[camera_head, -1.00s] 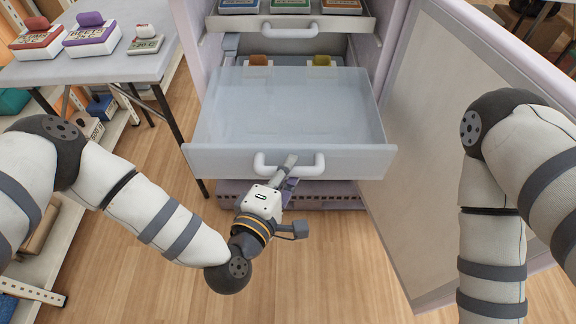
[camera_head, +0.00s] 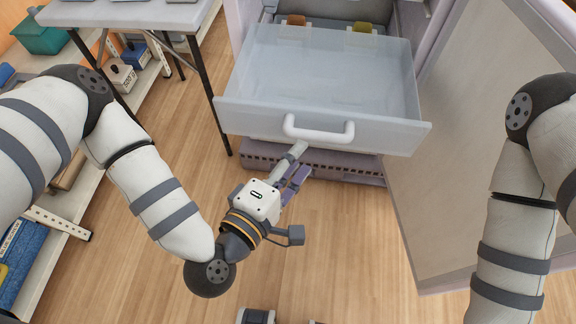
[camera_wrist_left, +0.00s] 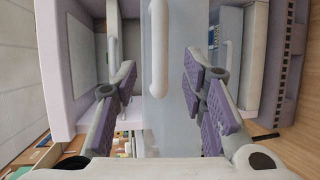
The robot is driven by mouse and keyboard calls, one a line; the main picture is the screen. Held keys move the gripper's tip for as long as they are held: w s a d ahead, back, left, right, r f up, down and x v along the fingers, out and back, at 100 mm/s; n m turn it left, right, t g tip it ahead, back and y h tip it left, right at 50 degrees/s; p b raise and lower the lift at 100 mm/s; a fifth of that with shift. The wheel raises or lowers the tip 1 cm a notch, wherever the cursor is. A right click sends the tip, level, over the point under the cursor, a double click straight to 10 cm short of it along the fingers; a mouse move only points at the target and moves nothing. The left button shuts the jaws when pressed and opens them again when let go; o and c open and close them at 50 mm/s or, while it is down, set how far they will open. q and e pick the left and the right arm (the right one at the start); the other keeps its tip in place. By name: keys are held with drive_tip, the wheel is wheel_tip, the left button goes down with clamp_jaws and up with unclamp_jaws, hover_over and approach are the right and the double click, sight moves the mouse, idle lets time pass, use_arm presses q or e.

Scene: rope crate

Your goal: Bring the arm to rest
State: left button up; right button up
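My left gripper (camera_head: 294,168) hangs just in front of and below the white handle (camera_head: 318,130) of a pulled-out drawer (camera_head: 375,135), apart from it. In the left wrist view the two purple-padded fingers (camera_wrist_left: 160,92) are spread wide with nothing between their pads, and the handle (camera_wrist_left: 158,50) shows beyond them. My right arm (camera_head: 510,240) comes down at the right of the head view; its gripper is out of the picture.
An open cabinet door (camera_head: 490,130) stands at right. A grey table (camera_head: 130,12) and low shelf (camera_head: 75,225) stand at left. Floor (camera_head: 340,250) is clear in front.

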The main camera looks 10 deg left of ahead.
use_arm(q)
drive_tip(key=v, duration=0.3)
drive_tip(key=shift+s+a+r, duration=0.1)
drive_tip(key=shift+s+a, duration=0.05)
drive_tip(key=shift+s, duration=0.1)
drive_tip(key=s+f+m+g+p, duration=0.2)
drive_tip(key=s+f+m+g, duration=0.65)
drive_tip(key=s, duration=0.25)
drive_tip(key=s+a+f+m+g+y, duration=0.1)
drive_tip(key=s+a+m+g+y, duration=0.1)
drive_tip(key=s+a, duration=0.5)
drive_tip(key=s+a+f+m+g+y+p, duration=0.1)
drive_tip(key=s+a+m+g+y, duration=0.2)
drive_tip(key=s+a+g, duration=0.3)
drive_tip(key=s+a+y, duration=0.1)
drive_tip(key=s+a, duration=0.1)
drive_tip(key=a, duration=0.2)
drive_tip(key=shift+a+f+g, duration=0.25)
drive_tip(key=shift+f+g, duration=0.05)
drive_tip(key=shift+g, duration=0.05)
use_arm(e)
drive_tip(key=shift+t, duration=0.8)
drive_tip(key=w+r, duration=0.3)
drive_tip(key=shift+w+r, duration=0.35)
drive_tip(key=shift+r, duration=0.05)
